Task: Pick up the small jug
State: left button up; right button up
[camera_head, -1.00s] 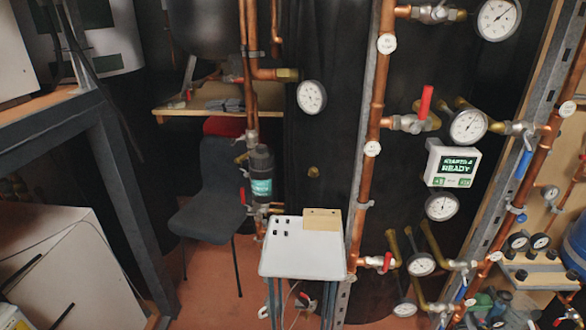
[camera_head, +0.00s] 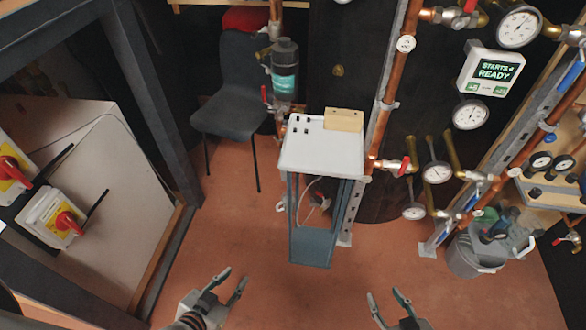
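I cannot make out a small jug for certain in this view. My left gripper (camera_head: 234,276) is at the bottom, left of the middle, with its fingers apart and nothing between them. My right gripper (camera_head: 384,294) is at the bottom, right of the middle, also open and empty. Both are in front of a small white-topped stand (camera_head: 322,157), apart from it. The stand carries a wooden block (camera_head: 343,120) and several small black pieces.
Copper pipes with gauges (camera_head: 436,173) rise behind and right of the stand. A grey bucket (camera_head: 468,258) holding bottles stands at the right. A dark chair (camera_head: 233,110) is behind left. A dark frame post (camera_head: 158,105) stands at the left. Reddish floor (camera_head: 240,225) is clear around the stand.

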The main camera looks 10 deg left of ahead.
aim_at(284, 197)
jog(key=i+j+z, duration=0.2)
jog(key=z, duration=0.15)
jog(key=i+j+z, duration=0.15)
jog(key=j+z, duration=0.25)
jog(key=i+j+z, duration=0.15)
jog(key=j+z, duration=0.6)
jog(key=i+j, duration=0.05)
jog(key=j, duration=0.05)
